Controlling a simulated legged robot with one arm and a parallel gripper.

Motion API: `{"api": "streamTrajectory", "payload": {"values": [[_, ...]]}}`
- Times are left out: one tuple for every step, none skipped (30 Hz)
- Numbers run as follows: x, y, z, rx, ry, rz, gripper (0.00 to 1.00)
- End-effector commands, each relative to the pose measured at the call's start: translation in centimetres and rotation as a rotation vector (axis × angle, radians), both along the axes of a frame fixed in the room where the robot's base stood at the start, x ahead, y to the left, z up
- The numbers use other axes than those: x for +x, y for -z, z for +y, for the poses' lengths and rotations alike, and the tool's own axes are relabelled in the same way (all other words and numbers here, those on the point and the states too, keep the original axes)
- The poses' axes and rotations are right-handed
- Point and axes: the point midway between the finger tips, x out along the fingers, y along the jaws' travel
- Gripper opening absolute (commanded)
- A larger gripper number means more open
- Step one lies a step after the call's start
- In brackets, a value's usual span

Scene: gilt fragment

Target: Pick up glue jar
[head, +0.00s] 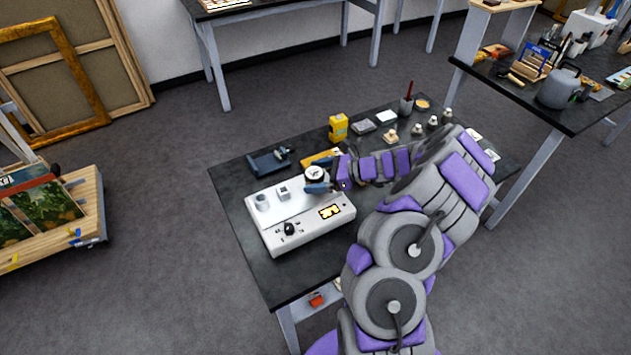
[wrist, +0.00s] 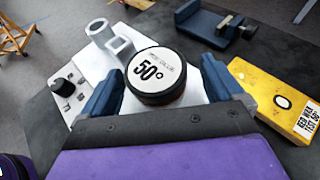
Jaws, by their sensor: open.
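The glue jar (wrist: 155,78) has a white lid marked "50°" and a dark rim, and it stands upright between my gripper's blue fingers in the wrist view. It also shows in the head view (head: 315,172), at the back right of a white device (head: 290,243). My gripper (wrist: 160,88) is open, with one finger on each side of the jar. Small gaps seem to show beside the jar; whether a finger touches it I cannot tell. The jar's lower part is hidden by the gripper. In the head view my gripper (head: 318,181) is at the jar.
A yellow box (wrist: 285,97) labelled as red wax lies right of my gripper. A blue clamp-like tool (wrist: 215,22) is behind. A pale holder (wrist: 108,38) stands left of the jar. The dark table (head: 232,188) holds a yellow carton (head: 338,127) and several small bottles at the back.

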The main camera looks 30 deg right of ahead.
Motion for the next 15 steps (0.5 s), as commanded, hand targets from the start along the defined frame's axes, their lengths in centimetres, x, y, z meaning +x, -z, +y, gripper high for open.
{"api": "streamTrajectory", "payload": {"values": [[0.49, 0.54, 0.75, -0.001, -0.004, 0.000, 0.95], [0.72, 0.71, 1.03, -0.001, -0.003, 0.001, 0.95], [1.00, 0.89, 1.34, 0.000, -0.002, 0.001, 0.95], [1.16, 0.99, 1.53, 0.000, -0.002, 0.001, 0.95], [1.28, 1.06, 1.65, 0.001, -0.001, 0.001, 0.95], [1.36, 1.10, 1.68, 0.001, -0.001, 0.001, 0.95], [1.38, 1.11, 1.65, 0.002, -0.001, 0.001, 0.95], [1.37, 1.10, 1.59, 0.003, 0.000, 0.002, 0.95], [1.36, 1.06, 1.52, 0.004, 0.000, 0.001, 0.95], [1.36, 1.05, 1.50, 0.004, 0.000, 0.001, 0.95], [1.35, 1.05, 1.50, 0.004, 0.000, 0.001, 0.95], [1.35, 1.04, 1.51, 0.004, 0.000, 0.001, 0.94], [1.35, 1.04, 1.51, 0.004, 0.000, 0.001, 0.91], [1.35, 1.04, 1.51, 0.004, 0.000, 0.001, 0.88], [1.36, 1.03, 1.50, 0.004, 0.000, 0.001, 0.84]]}}
